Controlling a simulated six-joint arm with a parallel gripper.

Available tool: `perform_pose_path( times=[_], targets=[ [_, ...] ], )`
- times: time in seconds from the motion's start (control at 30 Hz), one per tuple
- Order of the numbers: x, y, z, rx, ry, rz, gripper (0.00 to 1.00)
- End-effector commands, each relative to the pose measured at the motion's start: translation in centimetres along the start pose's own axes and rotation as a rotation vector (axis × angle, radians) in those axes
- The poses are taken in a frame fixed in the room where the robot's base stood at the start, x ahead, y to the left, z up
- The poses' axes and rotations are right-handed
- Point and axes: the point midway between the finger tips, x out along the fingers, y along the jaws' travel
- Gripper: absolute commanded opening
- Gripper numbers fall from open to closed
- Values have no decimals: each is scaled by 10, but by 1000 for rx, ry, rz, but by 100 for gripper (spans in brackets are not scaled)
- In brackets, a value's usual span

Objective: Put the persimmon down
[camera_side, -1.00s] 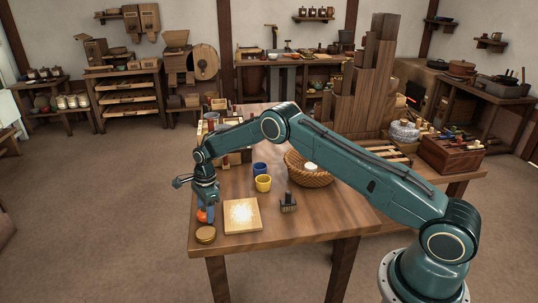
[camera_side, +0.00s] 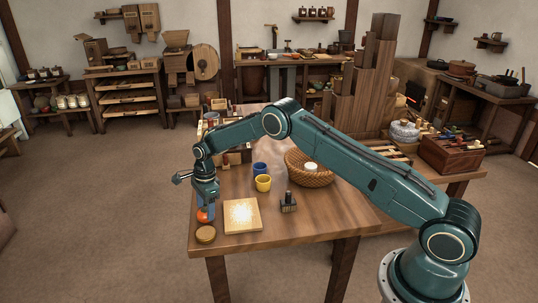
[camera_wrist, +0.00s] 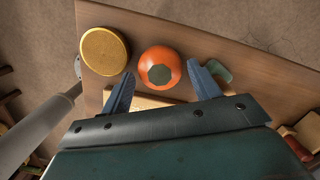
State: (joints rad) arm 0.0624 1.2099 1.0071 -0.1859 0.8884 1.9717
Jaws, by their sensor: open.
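The persimmon (camera_side: 203,216) is an orange ball with a dark calyx, resting near the left edge of the wooden table (camera_side: 300,222). In the wrist view the persimmon (camera_wrist: 160,60) faces me with its calyx, lying just beyond and between the two blue fingertips. My gripper (camera_side: 205,209) points down over it in the side view. In the wrist view my gripper (camera_wrist: 160,76) is open, with a visible gap between each finger and the fruit.
Yellow (camera_side: 263,183) and blue (camera_side: 259,169) cups, a dark stamp-like object (camera_side: 288,203) and a woven basket (camera_side: 312,178) stand farther right. The front-right tabletop is clear.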

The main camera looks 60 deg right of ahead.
Motion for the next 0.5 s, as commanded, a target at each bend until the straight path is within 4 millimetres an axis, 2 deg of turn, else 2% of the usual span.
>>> perform_pose_path(
  times=[0.5],
  targets=[
    [-81, 0, 0, 0, -1, -3, 62]
  ],
)
